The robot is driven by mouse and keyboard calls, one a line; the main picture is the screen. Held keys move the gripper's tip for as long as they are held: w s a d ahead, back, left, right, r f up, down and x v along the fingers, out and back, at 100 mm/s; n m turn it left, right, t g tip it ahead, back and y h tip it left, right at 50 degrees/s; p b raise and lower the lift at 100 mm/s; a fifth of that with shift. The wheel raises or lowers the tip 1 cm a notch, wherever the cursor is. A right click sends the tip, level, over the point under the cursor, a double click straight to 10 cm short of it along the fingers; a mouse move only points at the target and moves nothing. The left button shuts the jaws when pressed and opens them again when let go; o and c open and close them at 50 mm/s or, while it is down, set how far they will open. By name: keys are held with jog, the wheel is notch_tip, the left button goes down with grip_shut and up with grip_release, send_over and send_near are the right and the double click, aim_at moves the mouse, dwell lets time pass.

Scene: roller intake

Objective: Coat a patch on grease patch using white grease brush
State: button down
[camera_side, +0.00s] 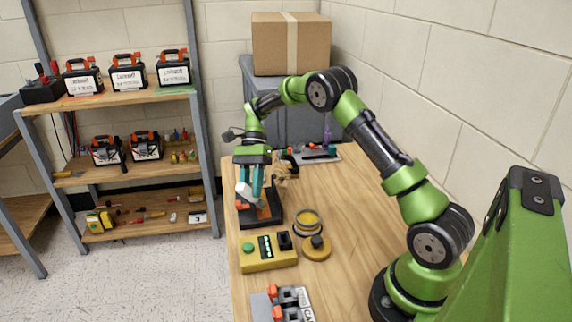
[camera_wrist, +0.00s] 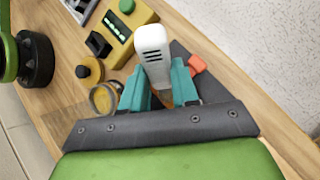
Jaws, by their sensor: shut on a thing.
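My gripper (camera_side: 257,188) has teal fingers, shut on the white grease brush (camera_side: 243,194). In the wrist view the brush's white handle (camera_wrist: 153,45) stands up between the fingertips (camera_wrist: 158,85) and leans away. Its bristle end is mostly hidden behind the fingers and the gripper's front edge. Below the gripper is a dark plate (camera_side: 276,218) with an orange-brown area (camera_side: 264,212), perhaps the grease patch. The plate also shows in the wrist view (camera_wrist: 213,88). I cannot tell whether the bristles touch it.
An open round tin (camera_side: 307,222) and a yellow disc with a dark knob (camera_side: 317,246) sit right of the plate. A yellow control box (camera_side: 267,252) is in front. Tools (camera_side: 318,154) lie behind. The table's (camera_side: 360,200) right side is clear.

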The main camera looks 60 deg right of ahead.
jog(key=shift+w+d+r, duration=0.1)
jog(key=shift+w+d, duration=0.95)
jog(key=shift+w+d, duration=0.5)
jog(key=shift+d, duration=0.05)
jog(key=shift+s+a, duration=0.1)
jog(key=shift+s+a, duration=1)
jog(key=shift+s, duration=0.05)
